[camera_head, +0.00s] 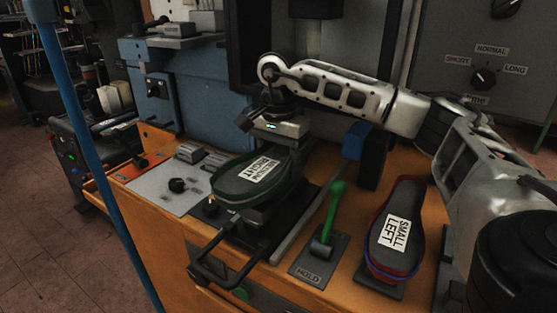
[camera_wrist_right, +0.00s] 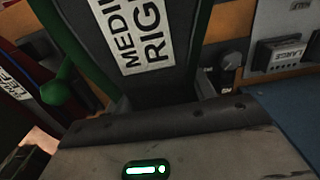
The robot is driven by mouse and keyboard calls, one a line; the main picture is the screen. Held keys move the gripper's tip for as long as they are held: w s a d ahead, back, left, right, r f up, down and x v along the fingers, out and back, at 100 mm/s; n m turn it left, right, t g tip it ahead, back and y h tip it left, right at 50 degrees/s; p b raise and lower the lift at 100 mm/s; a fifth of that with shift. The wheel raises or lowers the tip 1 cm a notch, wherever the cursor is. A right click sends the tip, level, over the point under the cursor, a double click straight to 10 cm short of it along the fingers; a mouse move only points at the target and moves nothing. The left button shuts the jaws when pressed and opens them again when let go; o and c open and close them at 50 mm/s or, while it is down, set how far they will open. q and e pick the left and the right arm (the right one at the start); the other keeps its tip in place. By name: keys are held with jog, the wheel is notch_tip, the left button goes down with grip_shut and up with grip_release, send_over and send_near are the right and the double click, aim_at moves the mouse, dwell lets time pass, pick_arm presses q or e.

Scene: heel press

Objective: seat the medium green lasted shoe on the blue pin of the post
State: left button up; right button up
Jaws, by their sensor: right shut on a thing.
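The medium green lasted shoe (camera_head: 238,186), dark grey with a green rim and a white label reading MEDIUM RIGHT, lies sole up in the middle of the bench in the head view. It also fills the upper middle of the right wrist view (camera_wrist_right: 178,68). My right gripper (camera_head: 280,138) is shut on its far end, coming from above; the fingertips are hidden. The shoe is over a dark stand (camera_head: 262,225). The blue pin does not show, and I cannot tell whether the shoe touches the post. My left gripper is not in view.
A green-knobbed HOLD lever (camera_head: 336,200) stands right of the stand. A shoe labelled SMALL LEFT (camera_head: 398,228) lies farther right. A dark bar handle (camera_head: 225,275) sticks out in front. A control plate with a knob (camera_head: 178,185) is at left. A blue pad (camera_head: 355,139) stands behind.

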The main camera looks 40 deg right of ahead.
jog(key=shift+f, duration=0.3)
jog(key=o, duration=1.3)
jog(key=shift+c, duration=0.2)
jog(key=shift+f, duration=0.1)
